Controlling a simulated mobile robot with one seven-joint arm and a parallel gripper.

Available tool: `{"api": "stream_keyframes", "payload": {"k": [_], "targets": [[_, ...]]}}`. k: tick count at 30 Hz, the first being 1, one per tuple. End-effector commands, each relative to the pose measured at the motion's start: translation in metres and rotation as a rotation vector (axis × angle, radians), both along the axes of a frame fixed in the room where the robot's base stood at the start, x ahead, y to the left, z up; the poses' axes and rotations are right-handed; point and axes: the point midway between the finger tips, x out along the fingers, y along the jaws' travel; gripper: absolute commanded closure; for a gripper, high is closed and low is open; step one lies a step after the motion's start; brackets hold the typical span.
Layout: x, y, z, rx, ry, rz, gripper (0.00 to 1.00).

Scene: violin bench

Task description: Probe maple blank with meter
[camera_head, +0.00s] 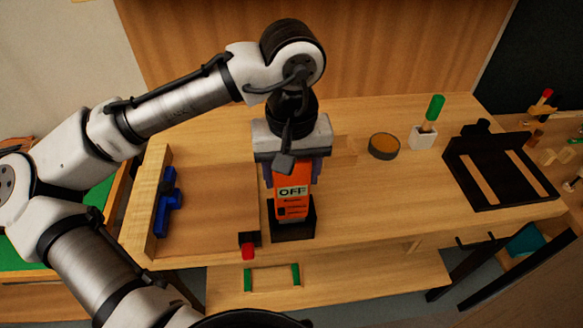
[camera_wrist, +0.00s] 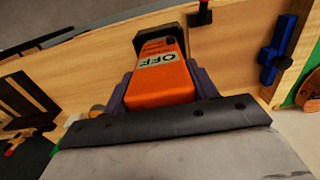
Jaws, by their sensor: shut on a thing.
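The orange meter (camera_head: 294,204) stands upright with its lower end in a black holder (camera_head: 293,230) at the front middle of the bench. Its display reads OFF. My gripper (camera_head: 291,174) comes from above and is shut on the meter's upper part, one finger on each side. In the wrist view the meter (camera_wrist: 160,85) lies between the fingers, with the black holder (camera_wrist: 152,36) at its far end. A pale wood block (camera_head: 150,200) at the bench's left end, beside a blue clamp (camera_head: 169,202), may be the maple blank; I cannot be sure.
A small red-and-black item (camera_head: 248,246) is at the front edge, left of the holder. A round tin (camera_head: 384,146), a green-handled tool in a white block (camera_head: 423,136) and a black rack (camera_head: 497,172) stand to the right. Bench surface between holder and rack is clear.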

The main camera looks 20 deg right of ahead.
Motion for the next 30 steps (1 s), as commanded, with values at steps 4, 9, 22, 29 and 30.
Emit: {"api": "stream_keyframes", "payload": {"k": [4,9,22,29,30], "targets": [[0.000,0.000,-0.006,0.000,0.000,0.000,0.93],[0.000,0.000,-0.011,0.000,0.000,0.000,0.93],[0.000,0.000,-0.024,-0.001,0.001,0.000,0.93],[0.000,0.000,-0.030,-0.001,0.000,0.000,0.93],[0.000,0.000,-0.029,0.000,-0.001,0.000,0.37]]}}
